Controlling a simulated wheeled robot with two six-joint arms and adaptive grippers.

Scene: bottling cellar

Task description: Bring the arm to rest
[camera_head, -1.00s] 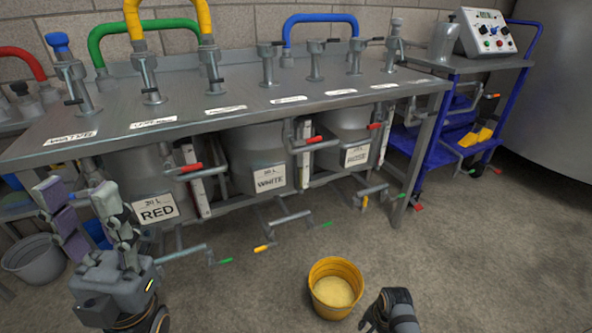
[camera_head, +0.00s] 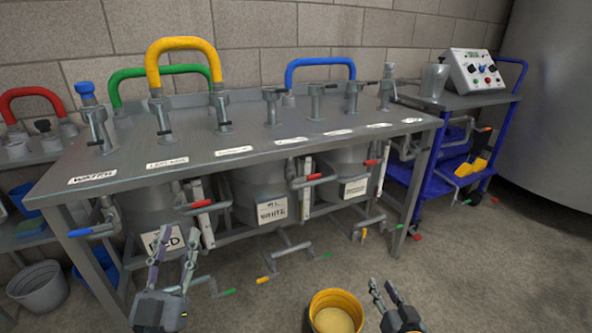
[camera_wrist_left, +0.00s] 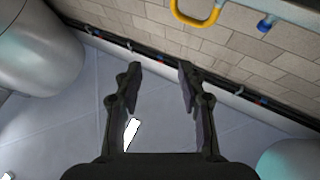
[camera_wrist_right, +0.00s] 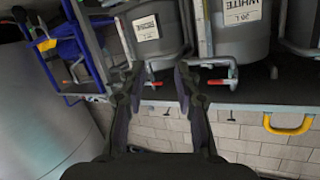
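My left gripper (camera_head: 172,262) is open and empty in the head view, in front of the bench and partly over the RED label. In the left wrist view its two fingers (camera_wrist_left: 160,85) stand apart with nothing between them. My right gripper (camera_head: 385,292) is low in the head view, right of the yellow bucket (camera_head: 336,296), with its fingers apart. In the right wrist view its fingers (camera_wrist_right: 158,85) are also apart and empty. Neither gripper touches anything that I can see.
A metal bench (camera_head: 235,143) carries taps and hose loops, with labelled vessels and valve handles below. A blue cart (camera_head: 445,165) with a control box (camera_head: 472,70) stands at the right. A grey bucket (camera_head: 38,287) is at the left. Floor right of the bucket is clear.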

